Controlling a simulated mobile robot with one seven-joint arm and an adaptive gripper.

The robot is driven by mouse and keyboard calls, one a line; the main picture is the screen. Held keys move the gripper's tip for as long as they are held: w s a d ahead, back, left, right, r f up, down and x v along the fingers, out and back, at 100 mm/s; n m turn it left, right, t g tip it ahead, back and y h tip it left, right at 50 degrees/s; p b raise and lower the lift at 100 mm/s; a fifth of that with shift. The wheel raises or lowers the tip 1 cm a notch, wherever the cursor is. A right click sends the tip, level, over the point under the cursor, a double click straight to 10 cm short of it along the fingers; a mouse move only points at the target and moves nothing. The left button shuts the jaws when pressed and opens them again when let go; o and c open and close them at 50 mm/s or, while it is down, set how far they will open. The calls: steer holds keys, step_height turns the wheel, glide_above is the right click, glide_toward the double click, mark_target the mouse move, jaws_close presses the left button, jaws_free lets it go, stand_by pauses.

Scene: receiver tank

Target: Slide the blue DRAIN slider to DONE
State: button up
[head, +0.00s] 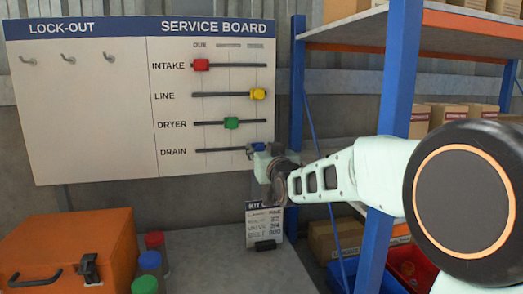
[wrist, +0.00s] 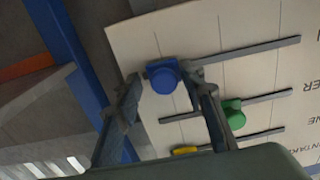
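The blue DRAIN slider (wrist: 163,77) shows in the wrist view as a round knob on a block, on the bottom rail of the service board. It sits near the rail's DRAIN-label-far end, at the third column line. In the head view only a bit of its blue (head: 256,147) shows behind my gripper (head: 268,163). In the wrist view my gripper (wrist: 164,85) has its fingers apart, one on each side of the knob. A small gap shows on the left; contact on the right is unclear. The column headings (head: 228,46) are too blurred to read surely.
The red INTAKE slider (head: 201,65) is at the first column, the green DRYER slider (head: 231,123) at the middle, the yellow LINE slider (head: 258,94) at the third. A blue shelf post (head: 400,70) stands close right of the board. An orange case (head: 70,250) stands below left.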

steer(key=v, duration=0.7)
steer(key=shift+s+r, duration=0.1)
steer(key=shift+s, duration=0.05)
